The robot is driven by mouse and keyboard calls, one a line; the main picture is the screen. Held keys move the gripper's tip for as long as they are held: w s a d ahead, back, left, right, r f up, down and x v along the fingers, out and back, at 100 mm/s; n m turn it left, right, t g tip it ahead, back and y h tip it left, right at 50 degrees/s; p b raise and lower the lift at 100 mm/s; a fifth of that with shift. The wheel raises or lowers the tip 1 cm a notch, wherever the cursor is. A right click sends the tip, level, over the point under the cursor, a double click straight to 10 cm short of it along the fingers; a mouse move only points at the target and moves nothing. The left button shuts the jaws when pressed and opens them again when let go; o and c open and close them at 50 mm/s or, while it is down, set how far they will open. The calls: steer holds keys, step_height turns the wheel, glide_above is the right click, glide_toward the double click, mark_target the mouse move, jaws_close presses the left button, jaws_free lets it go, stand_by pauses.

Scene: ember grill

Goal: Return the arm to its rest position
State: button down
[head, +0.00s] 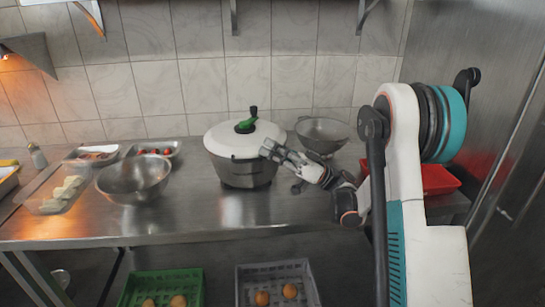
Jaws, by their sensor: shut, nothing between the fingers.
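My arm rises on the right side of the head view and bends down toward the counter. My gripper (270,151) points left, in front of the right side of the lidded pot (245,172). It is shut and empty. From this view I cannot tell whether it touches the pot or stands apart from it. The pot has a white lid with a green and black knob, and it stands upright on the steel counter (215,218).
A steel bowl (135,182) and trays of food stand left of the pot. A colander (322,135) stands behind my gripper and a red bin (440,178) behind my arm. Green (160,285) and grey (275,270) crates are below. The counter's front strip is clear.

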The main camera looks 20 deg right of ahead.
step_height(320, 180, up, 8)
steer(key=f, duration=0.1)
steer(key=s+a+r+m+h+p, duration=0.3)
steer(key=s+a+m+h, duration=0.15)
steer(key=a, duration=0.55)
steer(key=s+a+f+m+g+h+p, duration=0.2)
steer(key=s+a+f+m+h+p, duration=0.25)
steer(key=s, duration=0.45)
steer(key=s+d+f+m+t+h+b, duration=0.1)
steer(key=s+d+f+m+h+b, duration=0.1)
steer(key=s+d+f+h+b, duration=0.5)
steer(key=s+d+f+h, duration=0.5)
steer(key=s+f+h, duration=0.1)
steer(key=s, duration=0.2)
steer(key=shift+s+d+h, duration=0.2)
steer(key=shift+d+h, duration=0.1)
steer(key=shift+d, duration=0.1)
